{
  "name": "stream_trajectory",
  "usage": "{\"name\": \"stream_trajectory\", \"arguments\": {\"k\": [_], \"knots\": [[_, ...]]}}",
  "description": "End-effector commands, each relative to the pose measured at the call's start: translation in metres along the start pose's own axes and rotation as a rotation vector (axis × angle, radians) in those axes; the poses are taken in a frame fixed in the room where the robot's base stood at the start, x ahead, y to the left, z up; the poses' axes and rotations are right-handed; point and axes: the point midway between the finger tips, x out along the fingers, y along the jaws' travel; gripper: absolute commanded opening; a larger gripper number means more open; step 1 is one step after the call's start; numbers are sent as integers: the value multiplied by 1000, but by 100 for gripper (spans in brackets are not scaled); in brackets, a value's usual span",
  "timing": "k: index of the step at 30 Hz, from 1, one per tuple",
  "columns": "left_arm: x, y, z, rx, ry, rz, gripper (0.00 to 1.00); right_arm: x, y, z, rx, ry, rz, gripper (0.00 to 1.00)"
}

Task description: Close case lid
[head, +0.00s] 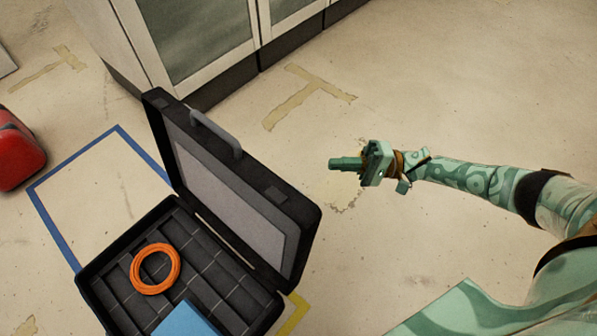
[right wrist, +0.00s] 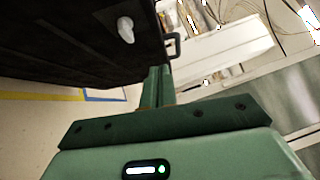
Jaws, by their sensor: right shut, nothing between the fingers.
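A black case (head: 100,287) stands open on the floor in the head view, its lid (head: 299,206) raised with a grey handle (head: 217,134) on its outer side. An orange coil of cable (head: 155,269) and a blue flat item (head: 185,320) lie inside the case. My right gripper (head: 334,164) is shut and empty, to the right of the raised lid and apart from it in the picture. In the right wrist view, the lid's dark outer face (right wrist: 75,40) fills the upper left, close to the shut fingers (right wrist: 157,85). My left gripper is out of view.
A cabinet with grey panels (head: 196,35) stands behind the case. A red object (head: 18,150) sits at the left edge. Blue tape (head: 54,231) and yellow tape (head: 292,314) mark the floor. The floor right of the lid is clear apart from my right arm.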

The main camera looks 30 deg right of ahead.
Motion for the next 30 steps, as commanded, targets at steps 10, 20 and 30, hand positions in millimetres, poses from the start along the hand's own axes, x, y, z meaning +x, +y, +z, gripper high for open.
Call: {"name": "stream_trajectory", "arguments": {"k": [10,20,30], "knots": [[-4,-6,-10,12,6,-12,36,75,0,0,-3,0,-5,0],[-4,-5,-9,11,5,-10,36,102,0,26,-3,3,-3,0],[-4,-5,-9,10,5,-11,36,104,0,28,-3,4,-2,0]]}}
